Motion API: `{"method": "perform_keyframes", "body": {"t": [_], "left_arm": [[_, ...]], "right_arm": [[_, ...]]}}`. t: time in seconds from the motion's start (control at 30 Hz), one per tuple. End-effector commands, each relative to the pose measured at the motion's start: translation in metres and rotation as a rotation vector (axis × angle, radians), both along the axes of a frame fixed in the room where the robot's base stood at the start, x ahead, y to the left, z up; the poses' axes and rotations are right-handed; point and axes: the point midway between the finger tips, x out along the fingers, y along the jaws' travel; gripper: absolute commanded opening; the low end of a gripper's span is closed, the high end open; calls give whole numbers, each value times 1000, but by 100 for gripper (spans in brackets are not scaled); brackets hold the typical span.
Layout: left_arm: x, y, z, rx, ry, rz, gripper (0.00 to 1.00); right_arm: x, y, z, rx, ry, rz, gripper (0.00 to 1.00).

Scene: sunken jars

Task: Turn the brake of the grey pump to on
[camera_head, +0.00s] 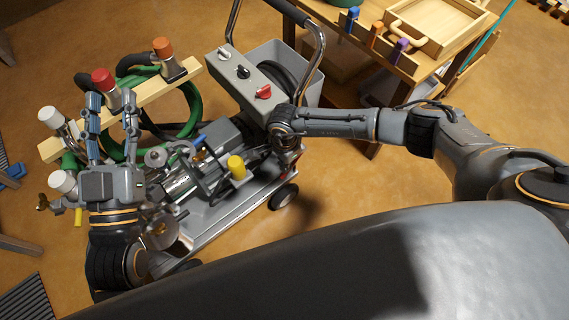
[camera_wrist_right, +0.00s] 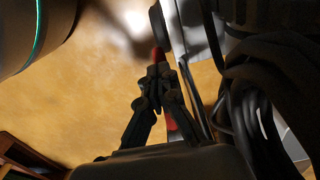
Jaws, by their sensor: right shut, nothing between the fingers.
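The grey pump (camera_head: 215,140) sits on a wheeled cart with a silver tray (camera_head: 228,205) in the head view. A grey control box (camera_head: 248,80) on the cart carries a red knob (camera_head: 263,92) and two more knobs. My right gripper (camera_head: 283,128) is at the cart's right end, below the box. In the right wrist view its fingers (camera_wrist_right: 157,78) are shut and empty, in front of a red part (camera_wrist_right: 171,127); contact is unclear. I cannot tell which part is the brake. My left gripper (camera_head: 111,97) is open, over the hoses at the left.
A wooden rail (camera_head: 186,83) with capped valves and a green hose (camera_head: 193,108) stands at the left. A wooden table (camera_head: 425,62) with a tray (camera_head: 432,25) is at the upper right. A cart wheel (camera_head: 284,195) stands on open floor (camera_head: 350,185).

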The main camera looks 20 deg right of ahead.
Motion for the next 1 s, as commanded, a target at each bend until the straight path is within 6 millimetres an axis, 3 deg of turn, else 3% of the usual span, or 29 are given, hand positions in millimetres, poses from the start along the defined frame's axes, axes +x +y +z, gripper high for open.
{"method": "perform_keyframes", "body": {"t": [0.73, 1.0], "left_arm": [[-17, 1, 28, -49, -173, -7, 40], [3, 1, -5, 12, 44, 4, 40]], "right_arm": [[2, -6, -6, -1, 0, 0, 0], [2, -6, 7, -1, 0, 0, 0]]}}
